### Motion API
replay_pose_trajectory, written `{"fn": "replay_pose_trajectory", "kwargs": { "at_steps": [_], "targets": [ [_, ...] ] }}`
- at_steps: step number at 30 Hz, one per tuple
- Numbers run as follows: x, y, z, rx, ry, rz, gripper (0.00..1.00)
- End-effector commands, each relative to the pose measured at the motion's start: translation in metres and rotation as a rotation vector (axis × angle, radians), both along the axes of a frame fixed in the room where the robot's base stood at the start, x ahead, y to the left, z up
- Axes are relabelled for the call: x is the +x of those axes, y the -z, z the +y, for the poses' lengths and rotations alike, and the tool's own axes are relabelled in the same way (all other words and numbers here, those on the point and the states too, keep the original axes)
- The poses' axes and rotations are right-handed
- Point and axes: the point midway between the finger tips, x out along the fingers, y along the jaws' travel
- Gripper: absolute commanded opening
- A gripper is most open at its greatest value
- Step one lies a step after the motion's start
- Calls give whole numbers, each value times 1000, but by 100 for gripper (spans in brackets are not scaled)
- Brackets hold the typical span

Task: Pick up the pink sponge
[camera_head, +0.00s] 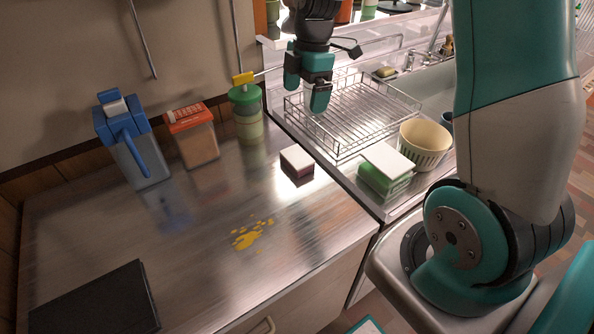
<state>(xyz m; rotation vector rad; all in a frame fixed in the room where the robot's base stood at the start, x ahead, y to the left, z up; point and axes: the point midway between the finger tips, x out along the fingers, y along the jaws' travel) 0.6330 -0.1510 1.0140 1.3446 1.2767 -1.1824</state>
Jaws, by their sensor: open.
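The pink sponge (297,164) is a small block with a pale top and dark pinkish-red sides. It lies on the steel counter near its right edge, just left of the dish rack area. My gripper (306,86) points down with its two teal fingers apart and nothing seen between them. In the picture it is above the sponge and in front of the left end of the wire rack. It is apart from the sponge, and its exact height is hard to tell.
A wire dish rack (350,135), a green block with a white top (386,170) and a cream basket (425,145) stand right of the sponge. A green-lidded jar (247,116), orange-lidded container (193,136) and blue-topped pitcher (130,145) line the wall. Yellow spill (248,236) marks the counter.

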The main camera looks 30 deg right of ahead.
Motion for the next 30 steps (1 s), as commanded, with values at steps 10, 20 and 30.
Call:
{"fn": "replay_pose_trajectory", "kwargs": {
  "at_steps": [10, 20, 30],
  "targets": [
    [4, 56, -7, -7, -51, 8, 100],
    [5, 120, 2, -8, -50, 4, 100],
    [4, 151, 11, -7, -51, 5, 100]
  ]
}}
